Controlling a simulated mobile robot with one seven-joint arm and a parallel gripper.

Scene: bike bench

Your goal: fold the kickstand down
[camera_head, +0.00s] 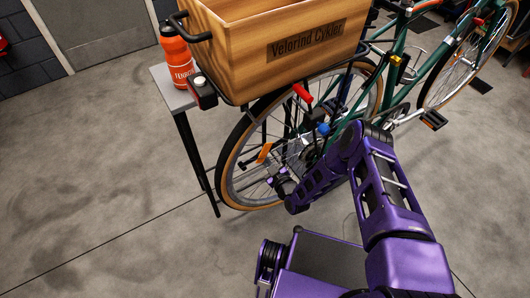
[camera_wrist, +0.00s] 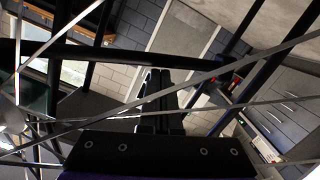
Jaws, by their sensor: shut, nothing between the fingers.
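The green bicycle (camera_head: 412,62) stands with its spoked wheel (camera_head: 230,160) at the left, under a wooden crate. I cannot pick out the kickstand for certain among the spokes, frame tubes and small fittings low by this wheel. My gripper (camera_head: 277,180) is low beside the wheel's lower part, partly hidden by my purple arm. In the wrist view my gripper (camera_wrist: 161,90) shows its two dark fingers close together, shut and empty. Thin bright spokes (camera_wrist: 215,80) cross in front of the fingers. Whether the fingers touch anything cannot be told.
The wooden crate (camera_head: 275,40) sits above the wheel. A red-tipped lever (camera_head: 303,92), a blue knob (camera_head: 323,129) and an orange reflector (camera_head: 264,153) are near it. A small table (camera_head: 172,92) with an orange bottle (camera_head: 175,58) stands left. The floor at left is clear.

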